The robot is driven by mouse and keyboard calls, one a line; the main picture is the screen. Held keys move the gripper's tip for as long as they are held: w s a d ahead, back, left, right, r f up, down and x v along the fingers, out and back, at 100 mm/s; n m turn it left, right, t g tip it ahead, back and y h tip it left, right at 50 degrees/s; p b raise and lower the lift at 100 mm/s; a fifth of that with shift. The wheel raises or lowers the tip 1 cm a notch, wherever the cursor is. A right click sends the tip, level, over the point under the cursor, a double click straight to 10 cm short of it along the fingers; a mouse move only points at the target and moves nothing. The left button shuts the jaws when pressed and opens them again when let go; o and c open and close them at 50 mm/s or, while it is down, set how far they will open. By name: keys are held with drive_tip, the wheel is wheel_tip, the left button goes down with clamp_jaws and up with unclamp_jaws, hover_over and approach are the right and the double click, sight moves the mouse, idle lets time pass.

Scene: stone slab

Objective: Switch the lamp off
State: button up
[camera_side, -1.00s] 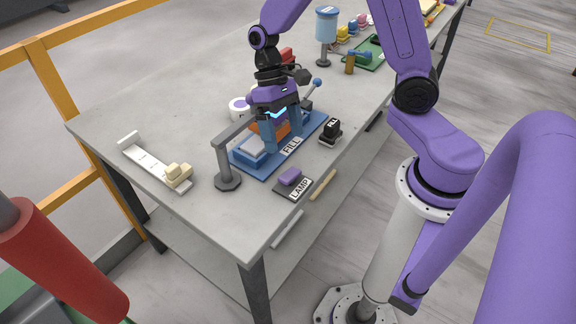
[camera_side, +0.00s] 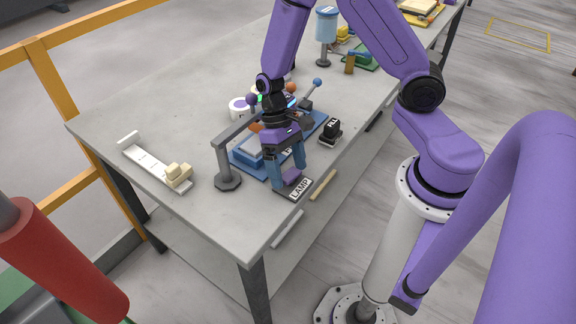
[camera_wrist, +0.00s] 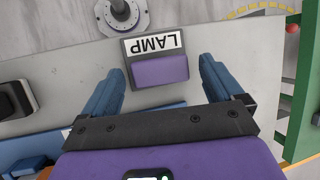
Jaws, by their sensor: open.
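The lamp switch is a purple rocker (camera_side: 292,178) on a dark plate with a white LAMP label (camera_side: 300,189) near the table's front edge. In the wrist view the purple rocker (camera_wrist: 159,70) lies between my fingers' lines, with the LAMP label (camera_wrist: 153,44) beyond it. My gripper (camera_side: 288,175) is open and empty, pointing down at the switch with its fingers on either side. Whether the fingertips touch the plate cannot be told. The fingers hide part of the rocker in the side view.
A black switch with a label (camera_side: 331,129) is to the right. A white slide with a cream block (camera_side: 178,174) lies left. Bare slab is in front.

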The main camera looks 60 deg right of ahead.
drive_tip(key=c, duration=1.1)
drive_tip(key=shift+o, duration=0.3)
drive_tip(key=shift+a+h, duration=0.25)
drive_tip(key=shift+h, duration=0.5)
drive_tip(key=shift+a+h, duration=0.2)
drive_tip(key=shift+h, duration=0.55)
drive_tip(key=shift+a+m+h, duration=0.2)
drive_tip(key=shift+m+h, duration=0.3)
drive_tip(key=shift+h, duration=0.5)
drive_tip(key=o, duration=1)
drive_tip(key=shift+o, duration=0.2)
drive_tip(key=v, duration=1.7)
drive_tip(key=shift+r, duration=0.25)
